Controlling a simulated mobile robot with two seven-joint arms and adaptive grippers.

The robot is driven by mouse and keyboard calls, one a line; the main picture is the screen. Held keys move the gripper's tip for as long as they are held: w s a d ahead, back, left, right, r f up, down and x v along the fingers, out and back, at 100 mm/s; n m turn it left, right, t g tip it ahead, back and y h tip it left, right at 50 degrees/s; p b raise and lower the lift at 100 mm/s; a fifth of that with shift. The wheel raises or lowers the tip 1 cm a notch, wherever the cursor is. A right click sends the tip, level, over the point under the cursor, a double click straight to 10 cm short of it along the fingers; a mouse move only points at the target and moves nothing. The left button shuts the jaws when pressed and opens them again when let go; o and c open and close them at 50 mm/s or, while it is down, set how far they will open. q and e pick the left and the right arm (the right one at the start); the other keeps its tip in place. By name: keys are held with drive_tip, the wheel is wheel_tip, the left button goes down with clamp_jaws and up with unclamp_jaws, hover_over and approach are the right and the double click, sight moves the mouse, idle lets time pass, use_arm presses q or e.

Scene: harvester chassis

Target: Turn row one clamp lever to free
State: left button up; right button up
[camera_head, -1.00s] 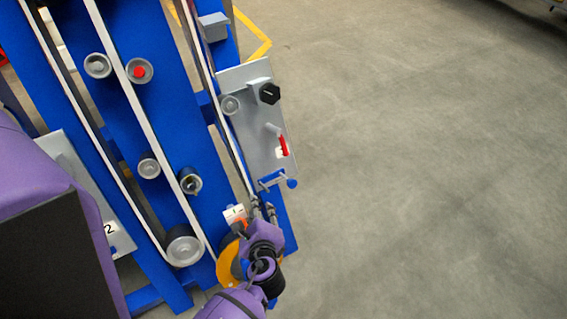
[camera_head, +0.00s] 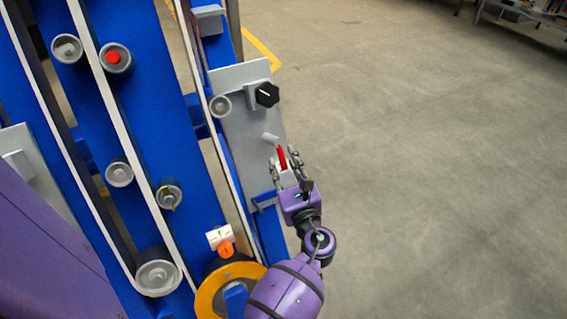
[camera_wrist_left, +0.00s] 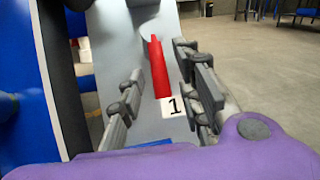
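The red clamp lever (camera_head: 282,158) stands on the grey plate (camera_head: 240,120) at the right side of the blue chassis. In the left wrist view the lever (camera_wrist_left: 158,68) points up along the plate, above a white label "1" (camera_wrist_left: 173,105). My left gripper (camera_head: 286,160) is at the lever's lower end. In the left wrist view its fingers (camera_wrist_left: 160,95) are spread wide, one on each side of the lever and label, with visible gaps. I cannot tell how far the fingertips are from the plate. My right gripper is not in view.
A black knob (camera_head: 267,95) sits above the lever on the same plate. Floor to the right is clear.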

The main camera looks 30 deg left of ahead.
use_arm(q)
drive_tip(key=shift+w+a, duration=0.4)
drive_tip(key=shift+a, duration=0.05)
clamp_jaws()
